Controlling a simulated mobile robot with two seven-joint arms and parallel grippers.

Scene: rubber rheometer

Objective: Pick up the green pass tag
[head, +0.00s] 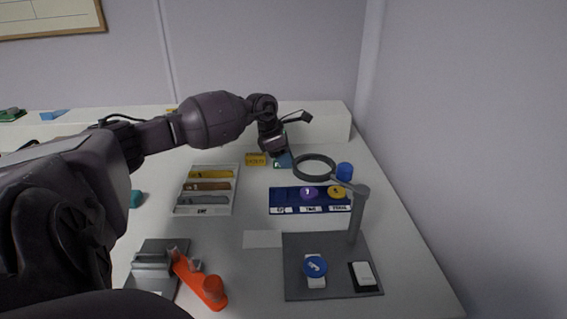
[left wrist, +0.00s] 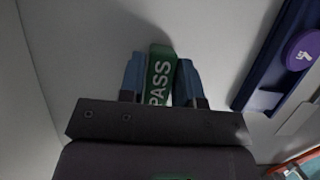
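The green pass tag (left wrist: 160,76), marked PASS, stands out between the two blue fingers of my left gripper (left wrist: 161,82) in the left wrist view. The fingers lie close along both sides of it. I cannot tell whether they press on it or leave a narrow gap. The green tag is not clearly visible there. My right gripper is not in view.
A tray with three coloured strips (head: 234,188) lies left of the gripper. A dark blue board (head: 289,194) with purple and yellow discs lies in front. A ring magnifier (head: 330,169) on a grey post stands close to its right. A blue cylinder (head: 344,172) stands behind the board.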

